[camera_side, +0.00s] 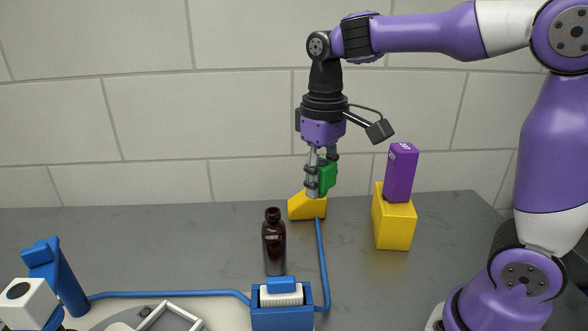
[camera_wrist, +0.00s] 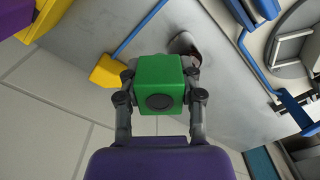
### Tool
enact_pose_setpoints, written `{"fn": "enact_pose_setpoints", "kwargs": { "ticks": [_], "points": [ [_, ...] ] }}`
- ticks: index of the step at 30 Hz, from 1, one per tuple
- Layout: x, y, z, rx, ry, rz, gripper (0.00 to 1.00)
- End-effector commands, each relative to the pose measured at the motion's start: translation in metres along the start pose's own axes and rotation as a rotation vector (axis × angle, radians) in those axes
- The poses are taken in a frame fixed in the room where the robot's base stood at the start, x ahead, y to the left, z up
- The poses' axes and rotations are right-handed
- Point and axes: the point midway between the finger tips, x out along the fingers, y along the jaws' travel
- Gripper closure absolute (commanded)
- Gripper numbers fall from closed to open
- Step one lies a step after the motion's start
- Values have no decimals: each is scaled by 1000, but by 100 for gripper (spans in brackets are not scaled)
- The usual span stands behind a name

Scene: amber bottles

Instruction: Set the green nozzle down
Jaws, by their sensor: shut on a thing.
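The green nozzle (camera_side: 327,176) is held in my gripper (camera_side: 318,185), above the back part of the table. In the wrist view the nozzle (camera_wrist: 160,84) is a green block with a dark round opening, and the two fingers of my gripper (camera_wrist: 160,92) press on its left and right sides. In the side view the fingers partly cover it. It appears just above a small yellow sloped stand (camera_side: 306,207); I cannot tell whether they touch. In the wrist view the yellow stand (camera_wrist: 107,72) lies beyond the nozzle, to its left.
A dark amber bottle (camera_side: 274,245) stands upright left of the stand. A purple block (camera_side: 401,173) sits on a yellow block (camera_side: 394,222) to the right. A blue hose (camera_side: 322,262) runs from the stand to a blue box (camera_side: 283,314) in front. The table's left back is clear.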

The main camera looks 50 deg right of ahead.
Motion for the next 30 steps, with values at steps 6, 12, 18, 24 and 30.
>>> {"fn": "enact_pose_setpoints", "kwargs": {
  "ticks": [6, 12, 18, 24, 30],
  "points": [
    [0, 0, 0, -3, 1, 0, 92],
    [2, -7, -2, -35, -1, 0, 92],
    [21, -68, -16, -304, -2, 1, 92],
    [45, -148, -13, -631, 0, 3, 92],
    [60, -181, -8, -780, 3, 4, 92]
  ]
}}
